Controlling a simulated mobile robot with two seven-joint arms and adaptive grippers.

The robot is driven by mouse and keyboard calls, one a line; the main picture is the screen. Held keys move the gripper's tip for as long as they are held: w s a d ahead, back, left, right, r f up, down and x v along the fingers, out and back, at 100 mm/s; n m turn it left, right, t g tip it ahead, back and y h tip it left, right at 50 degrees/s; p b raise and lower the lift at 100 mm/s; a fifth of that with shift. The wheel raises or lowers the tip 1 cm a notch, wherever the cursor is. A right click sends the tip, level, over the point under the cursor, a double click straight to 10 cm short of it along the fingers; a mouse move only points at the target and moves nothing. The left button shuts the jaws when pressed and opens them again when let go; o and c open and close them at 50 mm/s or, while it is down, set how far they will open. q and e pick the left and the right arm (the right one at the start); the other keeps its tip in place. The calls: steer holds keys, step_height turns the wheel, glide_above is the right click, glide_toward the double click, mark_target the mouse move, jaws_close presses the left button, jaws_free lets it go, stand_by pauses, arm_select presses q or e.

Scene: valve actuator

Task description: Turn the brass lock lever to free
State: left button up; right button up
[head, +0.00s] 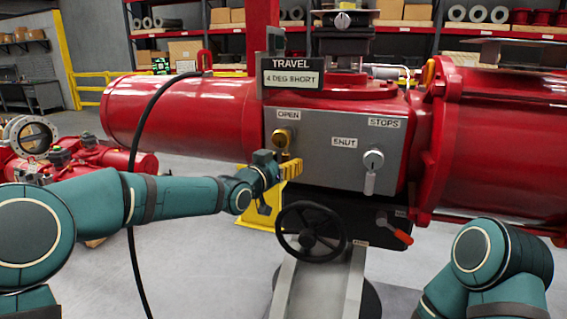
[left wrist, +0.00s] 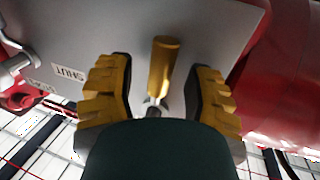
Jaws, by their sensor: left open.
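The brass lock lever (head: 283,139) is on the grey plate under the OPEN label in the head view. In the left wrist view, the brass lever (left wrist: 164,65) stands between the two yellow fingers, with gaps on both sides. My left gripper (head: 290,170) is open just below and in front of the lever in the head view. In the left wrist view, my left gripper (left wrist: 161,72) is spread around the lever without visible contact. A dark palm hides the view below the lever. My right gripper is out of view.
A silver lever (head: 371,165) hangs under the STOPS label, right of the SHUT label (head: 344,142). A black handwheel (head: 310,232) and red-handled lever (head: 394,231) sit below. A black hose (head: 142,130) hangs left of the plate. Red cylinders flank the plate.

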arm_select(q)
steer(key=shift+s+r, duration=0.1)
jaws_close()
